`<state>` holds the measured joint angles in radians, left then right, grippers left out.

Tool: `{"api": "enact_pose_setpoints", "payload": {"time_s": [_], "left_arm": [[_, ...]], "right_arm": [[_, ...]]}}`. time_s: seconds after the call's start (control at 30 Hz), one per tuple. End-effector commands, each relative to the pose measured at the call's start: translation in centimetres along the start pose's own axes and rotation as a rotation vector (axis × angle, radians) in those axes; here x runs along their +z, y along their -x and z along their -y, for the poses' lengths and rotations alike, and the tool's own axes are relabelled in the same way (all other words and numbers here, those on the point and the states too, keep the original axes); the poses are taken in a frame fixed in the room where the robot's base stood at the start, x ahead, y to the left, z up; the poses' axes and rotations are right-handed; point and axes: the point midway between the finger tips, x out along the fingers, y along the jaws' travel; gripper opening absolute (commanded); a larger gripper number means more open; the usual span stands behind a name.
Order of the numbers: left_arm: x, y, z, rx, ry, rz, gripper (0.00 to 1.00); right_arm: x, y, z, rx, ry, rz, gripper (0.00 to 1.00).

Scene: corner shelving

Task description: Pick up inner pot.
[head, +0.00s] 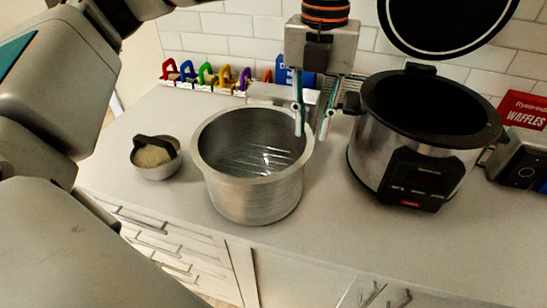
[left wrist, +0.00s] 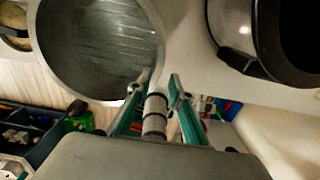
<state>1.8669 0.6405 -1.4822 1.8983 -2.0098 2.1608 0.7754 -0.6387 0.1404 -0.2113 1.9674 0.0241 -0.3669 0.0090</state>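The inner pot (head: 255,190) is a silver metal pot, upright and empty, standing on the light counter. It also shows from above in the left wrist view (left wrist: 95,45). My left gripper (head: 311,135) is open at the pot's right rim. One finger appears over the inside of the pot and the other outside the rim. The fingertips also show in the left wrist view (left wrist: 158,80), near the rim; I cannot tell whether they touch it or how low they reach. My right gripper is not in view.
A black and silver cooker (head: 415,150) with its lid (head: 440,20) raised stands to the right of the pot. A small bowl (head: 157,168) stands at left. Colourful items (head: 205,75) line the tiled back wall. A red waffle box (head: 525,112) is at far right.

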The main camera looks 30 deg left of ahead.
Motion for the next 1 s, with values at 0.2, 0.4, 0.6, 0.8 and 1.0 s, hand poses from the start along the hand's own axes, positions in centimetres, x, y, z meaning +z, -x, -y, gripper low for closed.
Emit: {"api": "enact_pose_setpoints", "payload": {"time_s": [0.2, 0.4, 0.6, 0.8, 1.0], "left_arm": [[0.0, -0.9, -0.2, 0.004, 0.004, 0.0, 0.21], [0.1, -2.9, -0.3, 0.003, 0.004, 0.0, 0.21], [0.6, -5.5, -0.9, 0.004, 0.005, -0.002, 0.21], [0.7, -7.5, -0.9, 0.002, 0.002, 0.0, 0.21], [0.7, -7.8, -0.8, 0.001, 0.003, 0.002, 0.21]], "right_arm": [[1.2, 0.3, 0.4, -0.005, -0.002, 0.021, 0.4], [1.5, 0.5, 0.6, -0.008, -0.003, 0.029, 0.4], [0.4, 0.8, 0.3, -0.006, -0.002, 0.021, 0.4], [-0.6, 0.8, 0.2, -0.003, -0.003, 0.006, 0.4], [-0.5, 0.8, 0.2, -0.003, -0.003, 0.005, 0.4]]}}
